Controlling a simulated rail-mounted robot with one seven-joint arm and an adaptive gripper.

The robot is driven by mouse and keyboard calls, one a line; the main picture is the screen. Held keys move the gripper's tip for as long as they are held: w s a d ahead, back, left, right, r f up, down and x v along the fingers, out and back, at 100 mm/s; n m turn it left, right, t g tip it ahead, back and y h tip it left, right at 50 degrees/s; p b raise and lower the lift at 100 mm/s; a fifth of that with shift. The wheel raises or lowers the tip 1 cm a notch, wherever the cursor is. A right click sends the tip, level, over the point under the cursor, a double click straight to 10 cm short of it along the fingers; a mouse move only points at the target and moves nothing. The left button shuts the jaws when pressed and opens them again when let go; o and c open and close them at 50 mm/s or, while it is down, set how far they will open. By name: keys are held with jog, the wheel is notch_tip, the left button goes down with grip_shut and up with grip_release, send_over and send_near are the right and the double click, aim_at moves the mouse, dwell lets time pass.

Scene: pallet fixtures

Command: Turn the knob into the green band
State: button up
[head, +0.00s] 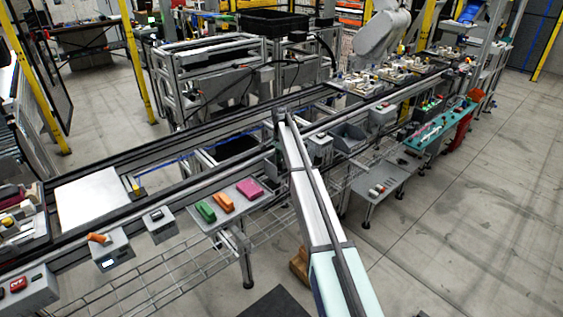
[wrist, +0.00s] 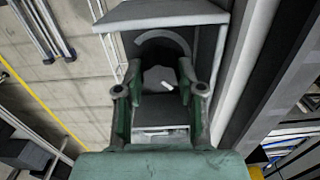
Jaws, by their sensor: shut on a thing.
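The knob sits on the face of a grey box (wrist: 195,18), under a grey arc (wrist: 166,38). No green band can be made out; the fingers cover the sides of the dial. In the head view my arm reaches to the conveyor's front rail, and the knob and fingertips cannot be made out there.
Grey control boxes hang along the conveyor rail (head: 372,102), one with an orange handle (head: 97,238) and one with a black switch (head: 157,215). A shelf left of my arm holds green (head: 205,211), orange (head: 223,202) and pink (head: 249,189) blocks. Grey bins hang to the right.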

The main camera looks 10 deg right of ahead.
jog(key=o, duration=0.9)
jog(key=shift+n, duration=0.3)
